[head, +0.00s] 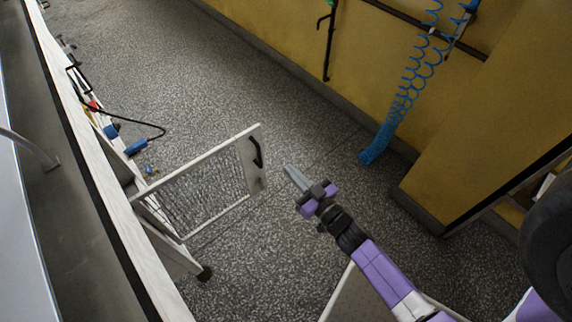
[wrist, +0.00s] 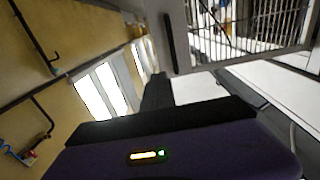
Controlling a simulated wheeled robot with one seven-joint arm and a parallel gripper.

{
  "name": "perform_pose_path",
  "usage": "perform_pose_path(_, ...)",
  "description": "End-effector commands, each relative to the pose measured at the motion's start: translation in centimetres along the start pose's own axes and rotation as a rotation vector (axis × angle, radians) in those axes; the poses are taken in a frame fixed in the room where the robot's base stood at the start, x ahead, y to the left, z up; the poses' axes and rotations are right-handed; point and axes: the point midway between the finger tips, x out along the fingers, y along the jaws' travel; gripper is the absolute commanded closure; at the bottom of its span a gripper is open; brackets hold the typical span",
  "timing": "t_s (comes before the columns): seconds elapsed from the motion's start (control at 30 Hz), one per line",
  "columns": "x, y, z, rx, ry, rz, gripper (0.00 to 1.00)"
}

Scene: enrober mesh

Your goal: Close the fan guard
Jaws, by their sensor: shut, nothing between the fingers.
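The fan guard (head: 207,185) is a white-framed mesh panel with a black handle (head: 256,152) on its free end. In the head view it stands swung open, sticking out from the long white machine side (head: 108,205) at the left. My gripper (head: 289,172) is shut and empty, a little to the right of the guard's handle end and apart from it in the picture. In the wrist view the guard's frame and bars (wrist: 262,30) show at the upper right, beyond my gripper (wrist: 157,80). The opening behind the guard is mostly hidden.
A blue coiled hose (head: 405,95) hangs by the yellow wall (head: 275,45) and reaches the floor. A blue plug with black cable (head: 137,147) sits beside the machine. Speckled floor (head: 180,75) is clear between machine and wall. A yellow wall corner (head: 470,150) juts out at right.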

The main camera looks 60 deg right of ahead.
Motion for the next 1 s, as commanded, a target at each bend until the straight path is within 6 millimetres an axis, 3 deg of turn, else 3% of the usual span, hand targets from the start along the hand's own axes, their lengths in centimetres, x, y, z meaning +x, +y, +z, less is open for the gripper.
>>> perform_pose_path(0.5,9.8,0.0,-0.2,0.000,0.004,0.001,1.00)
perform_pose_path(0.7,11.9,0.0,-0.1,-0.001,0.001,0.001,1.00)
perform_pose_path(1.0,12.4,0.0,-0.1,-0.001,0.000,0.000,1.00)
